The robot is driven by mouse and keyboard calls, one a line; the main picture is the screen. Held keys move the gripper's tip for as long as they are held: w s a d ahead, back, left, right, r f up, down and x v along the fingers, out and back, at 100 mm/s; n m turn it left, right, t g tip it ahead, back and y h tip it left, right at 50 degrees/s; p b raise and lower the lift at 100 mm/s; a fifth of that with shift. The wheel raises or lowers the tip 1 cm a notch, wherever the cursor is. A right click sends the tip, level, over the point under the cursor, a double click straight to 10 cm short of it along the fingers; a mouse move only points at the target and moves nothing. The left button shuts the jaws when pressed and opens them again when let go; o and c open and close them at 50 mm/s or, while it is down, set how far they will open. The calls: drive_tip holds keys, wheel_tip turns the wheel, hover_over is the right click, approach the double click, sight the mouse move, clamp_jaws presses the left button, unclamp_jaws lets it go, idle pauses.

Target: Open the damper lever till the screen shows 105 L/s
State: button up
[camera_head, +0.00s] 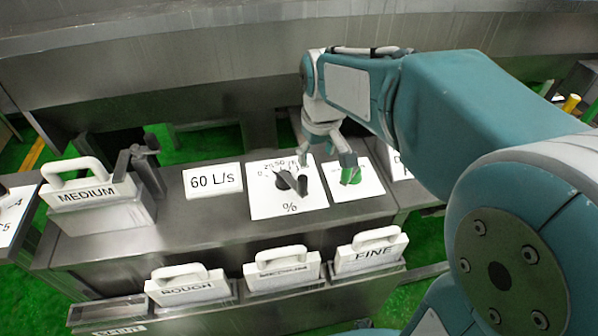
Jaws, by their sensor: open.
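The screen (213,181) is a white plate that reads 60 L/s. Just right of it, a white dial plate (262,205) carries a printed scale and a % sign. My gripper (326,161) is open and points down over the right part of the dial plate, close to the knob. I cannot tell whether it touches the knob. Part of the scale is hidden behind my gripper.
A green button (350,176) sits on a white plate right of the dial, close to my gripper. A MEDIUM block (88,194) with a handle and a dark upright lever (138,160) stand at left. ROUGH (187,287) and FINE (370,253) handled blocks line the front.

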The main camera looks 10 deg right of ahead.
drive_tip(key=n+g, duration=0.2)
hover_over(302, 177)
wheel_tip(302, 177, down, 6)
drive_tip(key=shift+w+f, duration=0.1)
wheel_tip(302, 177, down, 11)
drive_tip(key=shift+r, duration=0.1)
clamp_jaws()
